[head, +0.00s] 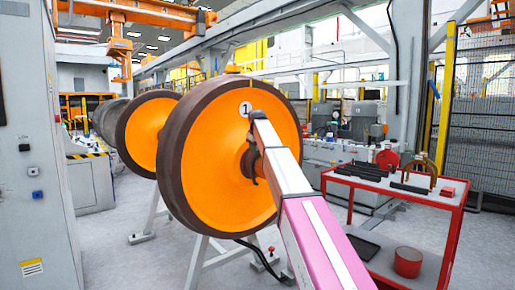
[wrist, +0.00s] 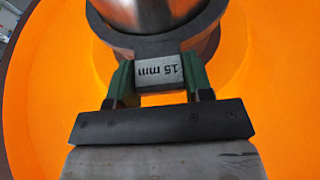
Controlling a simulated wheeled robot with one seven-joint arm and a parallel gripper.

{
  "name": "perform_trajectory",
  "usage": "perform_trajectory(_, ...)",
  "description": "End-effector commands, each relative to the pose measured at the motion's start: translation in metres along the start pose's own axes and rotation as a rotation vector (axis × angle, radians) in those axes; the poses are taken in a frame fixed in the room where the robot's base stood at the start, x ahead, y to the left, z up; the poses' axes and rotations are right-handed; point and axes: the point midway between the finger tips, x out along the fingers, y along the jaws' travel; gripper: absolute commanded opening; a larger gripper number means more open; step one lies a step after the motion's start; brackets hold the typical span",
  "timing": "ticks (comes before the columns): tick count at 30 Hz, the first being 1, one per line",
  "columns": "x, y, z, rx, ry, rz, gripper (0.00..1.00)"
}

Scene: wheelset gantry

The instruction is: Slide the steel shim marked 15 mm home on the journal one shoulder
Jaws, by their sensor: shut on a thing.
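In the wrist view, my gripper (wrist: 160,84) has its two green fingers shut on the grey steel shim (wrist: 158,73), whose label "15 mm" reads upside down. The shiny round journal (wrist: 155,14) is just beyond it at the top, with a dark curved ring (wrist: 160,46) around its lower side. In the head view, the orange wheel (head: 205,150) carries a round "1" sign (head: 245,108). My arm hides most of the journal and the shim there.
A red cart (head: 440,208) at the right holds dark bars, a small red block (head: 447,191) and upright arched pieces. A red-brown round container (head: 407,262) is on its lower shelf. A grey cabinet (head: 35,150) stands at the left. Stands support the wheelset.

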Motion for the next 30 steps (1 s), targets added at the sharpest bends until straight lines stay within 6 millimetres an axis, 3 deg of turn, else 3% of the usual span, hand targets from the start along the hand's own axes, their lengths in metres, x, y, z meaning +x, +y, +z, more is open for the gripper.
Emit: perform_trajectory(30,0.008,0.001,-0.021,0.0,0.0,0.001,0.2)
